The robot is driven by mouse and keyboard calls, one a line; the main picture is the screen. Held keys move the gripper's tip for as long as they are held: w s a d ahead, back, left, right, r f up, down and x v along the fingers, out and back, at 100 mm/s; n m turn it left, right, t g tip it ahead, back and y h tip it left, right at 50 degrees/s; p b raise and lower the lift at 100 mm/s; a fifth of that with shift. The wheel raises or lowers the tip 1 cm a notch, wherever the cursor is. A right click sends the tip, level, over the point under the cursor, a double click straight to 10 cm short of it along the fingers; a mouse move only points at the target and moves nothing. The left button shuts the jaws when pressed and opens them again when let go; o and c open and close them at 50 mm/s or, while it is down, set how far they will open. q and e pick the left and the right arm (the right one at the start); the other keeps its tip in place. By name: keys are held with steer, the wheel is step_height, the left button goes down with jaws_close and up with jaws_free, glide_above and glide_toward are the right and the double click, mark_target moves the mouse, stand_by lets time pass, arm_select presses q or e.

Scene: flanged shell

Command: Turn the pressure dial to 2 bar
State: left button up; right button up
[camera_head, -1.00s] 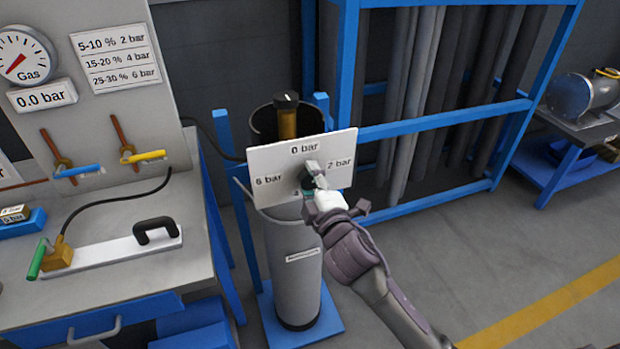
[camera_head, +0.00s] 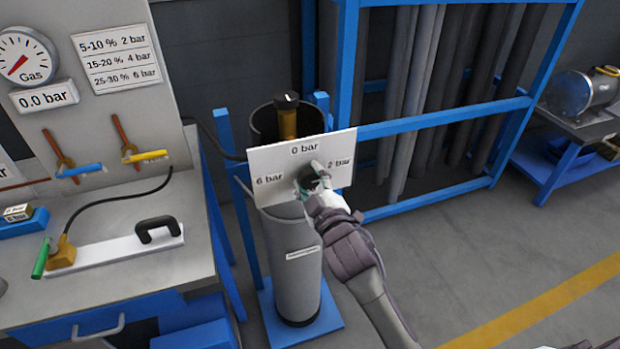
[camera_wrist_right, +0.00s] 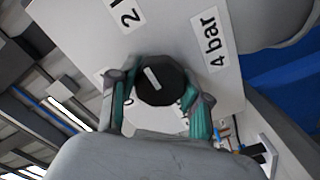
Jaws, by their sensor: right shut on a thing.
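The pressure dial is a black round knob (camera_head: 306,181) on a white panel (camera_head: 270,160) marked 0 bar, 2 bar and 6 bar in the head view. In the right wrist view the knob (camera_wrist_right: 162,84) has a white line that slants up-left, roughly toward the "2" label (camera_wrist_right: 130,14); a "4 bar" label (camera_wrist_right: 210,38) is to its right. My right gripper (camera_head: 314,184) is shut on the knob, its teal fingers on either side of it (camera_wrist_right: 160,102). The fingers partly hide the knob in the head view. My left gripper is out of view.
The panel is in front of a grey cylinder (camera_head: 293,262) on a blue base. At left, a bench (camera_head: 150,265) holds valves and a gas gauge (camera_head: 24,57) above a 0.0 bar display.

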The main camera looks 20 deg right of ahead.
steer(key=shift+f, duration=0.15)
steer(key=o, duration=1.2)
steer(key=shift+c, duration=0.2)
steer(key=shift+s, duration=0.1)
steer(key=s, duration=1.2)
steer(key=shift+d, duration=0.2)
steer(key=shift+w, duration=0.1)
steer(key=s+f+m+g, duration=0.1)
steer(key=s+f+g, duration=0.25)
steer(key=f, duration=1.45)
steer(key=s+f+m+g, duration=0.1)
steer(key=s+f+g, duration=0.3)
steer(key=f, duration=1.4)
steer(key=s+d+f+m+g, duration=0.2)
steer(key=s+f+g, duration=0.3)
steer(key=s+f, duration=0.75)
steer(key=s+d+f+m+g, duration=0.1)
steer(key=s+d+f+g, duration=0.1)
steer(key=s+f, duration=0.3)
steer(key=s+d+f+m+g, duration=0.2)
steer(key=s+f, duration=0.4)
steer(key=s, duration=0.8)
steer(key=shift+f+h, duration=0.15)
steer(key=shift+h, duration=0.15)
